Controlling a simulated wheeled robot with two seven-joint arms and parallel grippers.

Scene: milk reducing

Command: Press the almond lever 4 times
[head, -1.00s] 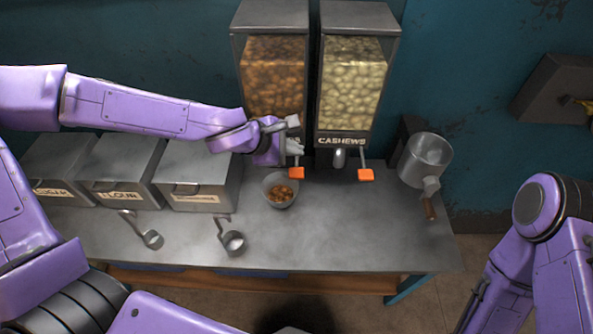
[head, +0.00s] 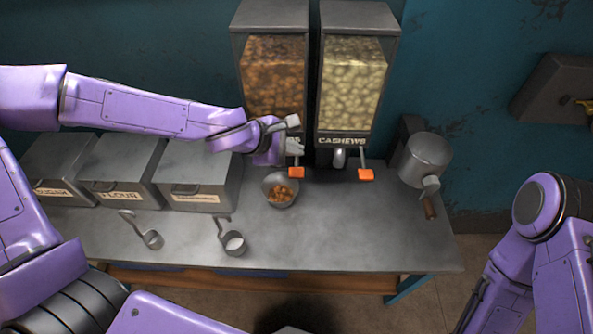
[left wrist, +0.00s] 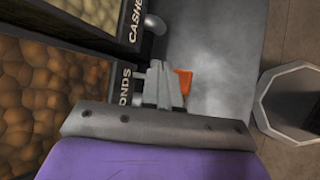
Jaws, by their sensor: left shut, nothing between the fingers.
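The almond dispenser (head: 275,85) stands at the back, filled with brown nuts; it also shows in the left wrist view (left wrist: 38,88). Its lever has an orange tab (head: 297,172), which shows in the left wrist view (left wrist: 184,80) just beyond my fingertips. My left gripper (head: 292,147) is shut and empty, right at the almond lever; I cannot tell whether it touches. In the left wrist view its closed fingers (left wrist: 162,85) cover part of the lever. A metal bowl (head: 280,200) with some almonds sits below the spout. My right arm is at the right edge, its fingertips not clearly seen.
The cashew dispenser (head: 352,80) with its own orange-tabbed lever (head: 366,174) stands just right. Metal bins (head: 200,180) line the left. Two scoops (head: 234,243) lie in front. The table's right front (head: 380,235) is clear.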

